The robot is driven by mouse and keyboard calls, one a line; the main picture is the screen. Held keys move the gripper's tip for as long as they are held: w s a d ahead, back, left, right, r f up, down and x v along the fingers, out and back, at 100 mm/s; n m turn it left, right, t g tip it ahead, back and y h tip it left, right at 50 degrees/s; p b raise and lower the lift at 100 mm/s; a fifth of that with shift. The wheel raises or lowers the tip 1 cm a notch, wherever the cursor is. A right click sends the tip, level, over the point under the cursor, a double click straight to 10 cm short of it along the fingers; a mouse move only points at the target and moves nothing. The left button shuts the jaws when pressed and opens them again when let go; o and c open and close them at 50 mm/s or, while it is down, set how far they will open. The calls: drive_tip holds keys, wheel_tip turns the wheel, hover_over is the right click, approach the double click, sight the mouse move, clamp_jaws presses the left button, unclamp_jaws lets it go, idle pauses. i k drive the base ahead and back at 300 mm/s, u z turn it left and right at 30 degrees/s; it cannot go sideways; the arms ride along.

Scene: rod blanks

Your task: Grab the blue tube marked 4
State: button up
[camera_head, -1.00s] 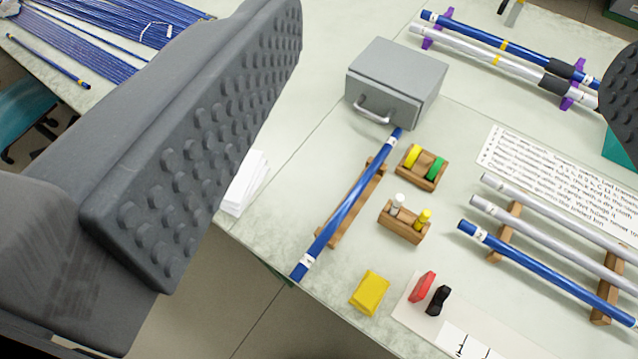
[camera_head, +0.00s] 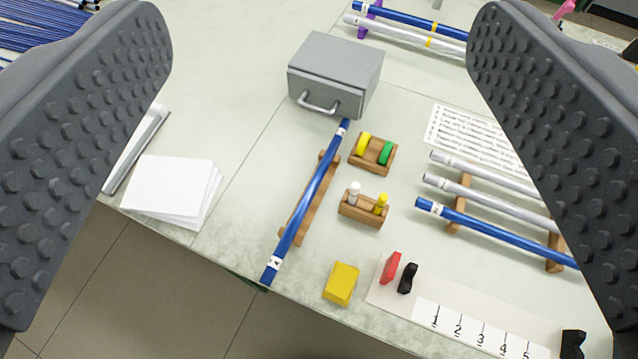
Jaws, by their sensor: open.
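A blue tube (camera_head: 311,195) lies aslant on a long wooden holder (camera_head: 297,217) in the middle of the table. It has white labels near both ends; a dark mark shows on the lower label (camera_head: 275,263), too small to read surely as a 4. Another blue tube (camera_head: 490,238) lies with two pale tubes (camera_head: 487,202) on wooden supports at right. A third blue tube (camera_head: 405,21) lies at the back. My gripper (camera_head: 320,40) is open and empty, its studded fingers at the left and right of the view, with the middle tube between them in the picture.
A grey box with a handle (camera_head: 335,75) stands just beyond the tube's upper end. Small wooden holders (camera_head: 363,208) stand close to its right. A yellow block (camera_head: 341,284), a numbered strip (camera_head: 480,335) and white paper (camera_head: 170,187) lie around. The table's front edge is near the lower end.

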sight(276, 261)
drive_tip(key=z, duration=2.25)
drive_tip(key=k, duration=1.2)
drive_tip(key=u, duration=2)
drive_tip(key=i, duration=1)
